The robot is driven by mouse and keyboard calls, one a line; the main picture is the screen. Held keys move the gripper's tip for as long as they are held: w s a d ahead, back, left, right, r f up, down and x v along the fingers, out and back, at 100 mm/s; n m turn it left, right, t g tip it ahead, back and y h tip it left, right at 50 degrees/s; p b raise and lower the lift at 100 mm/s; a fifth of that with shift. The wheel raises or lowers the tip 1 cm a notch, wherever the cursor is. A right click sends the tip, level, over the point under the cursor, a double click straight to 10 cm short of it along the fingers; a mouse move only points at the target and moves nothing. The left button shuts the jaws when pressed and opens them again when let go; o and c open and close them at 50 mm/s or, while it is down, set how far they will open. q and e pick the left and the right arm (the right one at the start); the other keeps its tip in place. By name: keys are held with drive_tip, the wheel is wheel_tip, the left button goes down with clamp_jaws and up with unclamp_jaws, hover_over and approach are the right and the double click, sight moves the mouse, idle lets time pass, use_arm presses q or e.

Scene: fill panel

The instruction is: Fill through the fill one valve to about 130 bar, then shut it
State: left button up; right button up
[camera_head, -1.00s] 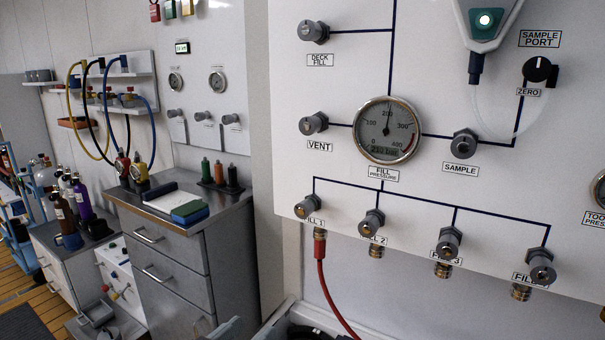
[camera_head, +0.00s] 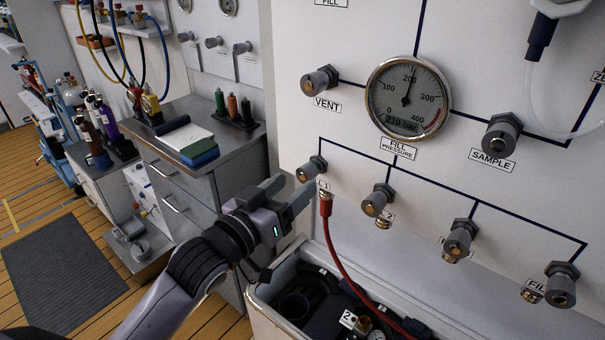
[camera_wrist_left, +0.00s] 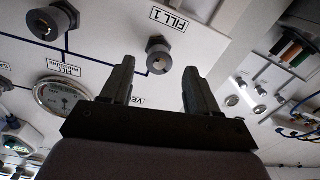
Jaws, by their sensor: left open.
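The fill one valve (camera_head: 312,168) is a grey knob with a brass centre on the white panel (camera_head: 500,60). Its label is partly covered in the head view. My left gripper (camera_head: 287,193) is open and empty, just left of and below this knob, apart from it. In the left wrist view, which is upside down, the knob (camera_wrist_left: 159,56) lies beyond and between the two fingertips (camera_wrist_left: 157,75), beside its FILL 1 label. The fill pressure gauge (camera_head: 408,97) has a display that reads 210 bar. My right gripper is out of view.
A red hose (camera_head: 338,255) hangs from the fitting below fill one into an open bin (camera_head: 262,312) with dark cylinders. Fill two (camera_head: 377,199) and the vent valve (camera_head: 320,81) are near. A steel cabinet (camera_head: 190,165) stands left of my arm.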

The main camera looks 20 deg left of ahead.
sight(302, 178)
use_arm(q)
drive_tip(key=shift+x, duration=1.9)
drive_tip(key=c, duration=1)
drive_tip(key=shift+c, duration=0.2)
drive_tip(key=shift+m, duration=0.4)
drive_tip(key=m, duration=0.4)
drive_tip(key=shift+m, duration=0.4)
drive_tip(key=m, duration=0.5)
drive_tip(key=shift+a+m, duration=0.1)
drive_tip(key=shift+m, duration=0.3)
drive_tip(key=shift+f, duration=0.1)
